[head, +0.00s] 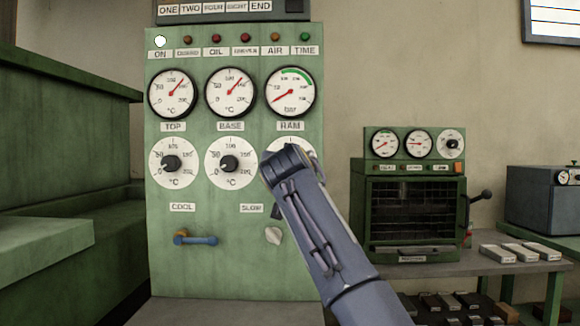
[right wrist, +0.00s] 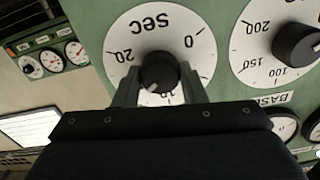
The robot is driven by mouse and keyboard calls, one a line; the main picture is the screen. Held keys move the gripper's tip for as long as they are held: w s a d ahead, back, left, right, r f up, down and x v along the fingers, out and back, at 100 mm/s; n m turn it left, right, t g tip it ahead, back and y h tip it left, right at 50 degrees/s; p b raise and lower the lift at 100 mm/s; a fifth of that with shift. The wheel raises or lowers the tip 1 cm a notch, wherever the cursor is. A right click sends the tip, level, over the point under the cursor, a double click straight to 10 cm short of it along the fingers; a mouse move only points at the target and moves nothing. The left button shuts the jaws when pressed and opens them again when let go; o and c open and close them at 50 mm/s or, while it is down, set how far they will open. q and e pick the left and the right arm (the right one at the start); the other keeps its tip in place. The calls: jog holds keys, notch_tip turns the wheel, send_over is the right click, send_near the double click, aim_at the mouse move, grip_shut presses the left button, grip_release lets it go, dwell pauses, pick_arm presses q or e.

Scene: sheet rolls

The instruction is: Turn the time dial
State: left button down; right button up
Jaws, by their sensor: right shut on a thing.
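The time dial (right wrist: 159,28) is a white disc marked SEC with 0, 10 and 20, seen upside down in the right wrist view. Its black knob (right wrist: 157,70) sits between the fingers of my right gripper (right wrist: 162,82), which is shut on it. A pale mark shows on the knob's lower left edge. In the head view my right arm (head: 325,225) covers most of this dial and hides the fingers. My left gripper is not in view.
The green panel (head: 220,275) carries TOP, BASE and RAM gauges above two temperature knobs (head: 171,163) (head: 229,163). A small green oven (head: 412,215) stands on a bench to the right.

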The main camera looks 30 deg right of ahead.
jog(key=shift+f, duration=0.2)
jog(key=o, duration=1)
jog(key=shift+r, duration=0.15)
jog(key=b+v, duration=0.3)
jog(key=v, duration=0.5)
jog(key=shift+d, duration=0.1)
jog(key=shift+w, duration=0.1)
